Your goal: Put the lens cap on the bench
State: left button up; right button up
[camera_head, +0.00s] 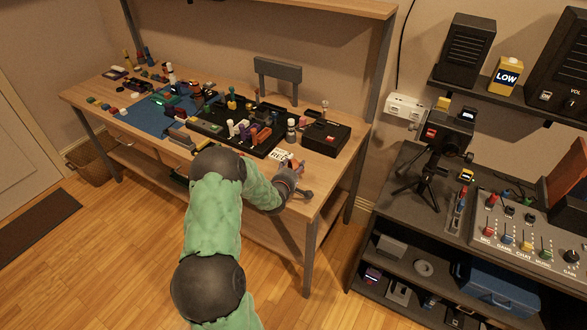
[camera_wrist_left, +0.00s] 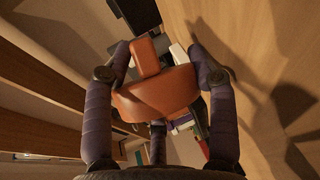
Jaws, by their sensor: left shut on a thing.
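My left gripper (camera_head: 297,178) is over the front right part of the wooden bench (camera_head: 333,168). In the left wrist view, its fingers (camera_wrist_left: 158,75) are shut on an orange-brown rounded piece with a raised tab, which looks like the lens cap (camera_wrist_left: 158,92). In the head view only a small reddish part of it (camera_head: 298,167) shows between the fingers. The wood surface (camera_wrist_left: 265,60) fills the right of the wrist view; I cannot tell whether the cap touches it. My right gripper is not in view.
A black box with a red label (camera_head: 326,137) and a white card (camera_head: 279,155) are close to the gripper. A black tray (camera_head: 207,127) and a blue mat (camera_head: 143,118) hold several small items. A camera on a tripod (camera_head: 447,132) stands on the dark shelf unit at right.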

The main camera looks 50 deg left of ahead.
pick_arm(q)
jog(key=shift+s+d+f, duration=0.1)
jog(key=shift+f, duration=0.65)
jog(key=shift+c, duration=1.4)
jog(key=shift+d+f, duration=0.1)
jog(key=shift+f, duration=0.05)
jog(key=shift+s, duration=0.1)
jog(key=o, duration=1.7)
jog(key=shift+d+f, duration=0.1)
jog(key=shift+f, duration=0.05)
jog(key=shift+s, duration=0.2)
jog(key=shift+s+d, duration=0.2)
jog(key=shift+s, duration=0.1)
jog(key=v, duration=0.3)
jog(key=r+v, duration=0.1)
jog(key=v, duration=0.3)
jog(key=r+v, duration=0.1)
jog(key=v, duration=0.2)
jog(key=shift+s, duration=0.1)
